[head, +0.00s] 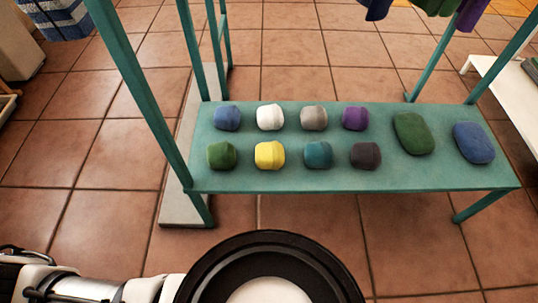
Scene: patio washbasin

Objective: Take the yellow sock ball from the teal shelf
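The yellow sock ball (270,155) sits on the teal shelf (300,180), in the front row near the shelf's front edge. A green sock ball (222,155) is to its left and a teal one (318,154) to its right. A white sock ball (270,117) is just behind it. No gripper shows in the head view. Part of my arm shows at the lower left, apart from the shelf.
Blue (227,118), grey (313,118), purple (355,117) and dark (365,155) sock balls share the shelf, with larger green (413,133) and blue (473,143) bundles at right. Teal posts (150,100) rise at the corners. Clothes (437,5) hang above right. Tiled floor in front is clear.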

